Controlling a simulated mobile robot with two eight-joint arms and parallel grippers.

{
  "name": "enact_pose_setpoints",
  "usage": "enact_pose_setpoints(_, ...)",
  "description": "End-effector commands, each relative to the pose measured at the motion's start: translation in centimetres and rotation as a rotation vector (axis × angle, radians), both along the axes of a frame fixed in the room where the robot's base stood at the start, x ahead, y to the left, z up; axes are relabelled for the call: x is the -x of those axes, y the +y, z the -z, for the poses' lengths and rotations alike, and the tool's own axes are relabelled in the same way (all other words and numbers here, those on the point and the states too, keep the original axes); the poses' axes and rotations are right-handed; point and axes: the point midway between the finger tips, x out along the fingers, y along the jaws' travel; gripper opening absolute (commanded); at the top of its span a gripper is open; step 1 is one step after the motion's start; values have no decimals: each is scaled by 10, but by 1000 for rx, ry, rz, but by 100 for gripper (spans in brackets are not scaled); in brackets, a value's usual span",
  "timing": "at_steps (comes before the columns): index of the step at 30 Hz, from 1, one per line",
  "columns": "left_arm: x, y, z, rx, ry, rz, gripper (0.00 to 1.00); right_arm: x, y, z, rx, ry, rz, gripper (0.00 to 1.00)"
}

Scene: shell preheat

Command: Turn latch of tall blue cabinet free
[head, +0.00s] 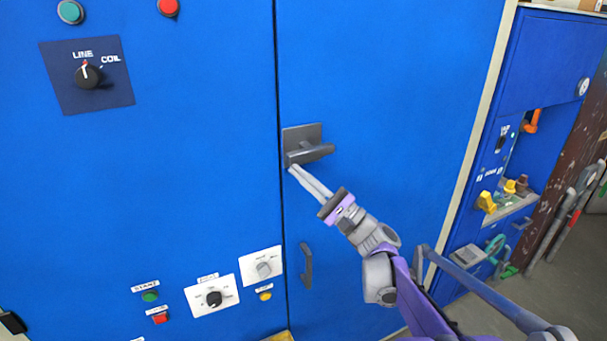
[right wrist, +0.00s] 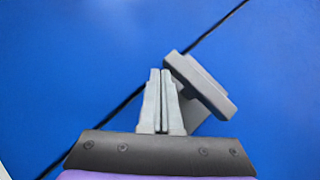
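The tall blue cabinet (head: 400,60) fills the head view's middle. Its latch is a dark grey horizontal lever handle (head: 312,153) on a square plate (head: 300,132), just right of the door seam. In the right wrist view the latch handle (right wrist: 203,86) lies slanted at the right of the fingers. My right gripper (head: 293,169) reaches up from the lower right, its tips just below the handle's left end. In the wrist view my right gripper (right wrist: 161,74) has its fingers together with nothing between them. Whether they touch the handle I cannot tell. My left gripper is not in view.
A dark pull handle (head: 306,266) is lower on the same door. The left panel carries a LINE/COIL knob (head: 88,76), buttons and white switch plates (head: 211,297). At right, a shelf with yellow valves (head: 487,202) stands beyond a pale post (head: 478,130).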

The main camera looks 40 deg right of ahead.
Motion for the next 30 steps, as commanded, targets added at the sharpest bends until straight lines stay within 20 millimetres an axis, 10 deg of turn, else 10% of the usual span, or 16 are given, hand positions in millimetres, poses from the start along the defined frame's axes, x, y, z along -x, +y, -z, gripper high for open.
enact_pose_setpoints(18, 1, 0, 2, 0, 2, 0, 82, 0, 1, 3, 0, 1, -1, 0)
enact_pose_setpoints(30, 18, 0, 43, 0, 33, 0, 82, 21, 12, 71, 1, 2, -4, 0)
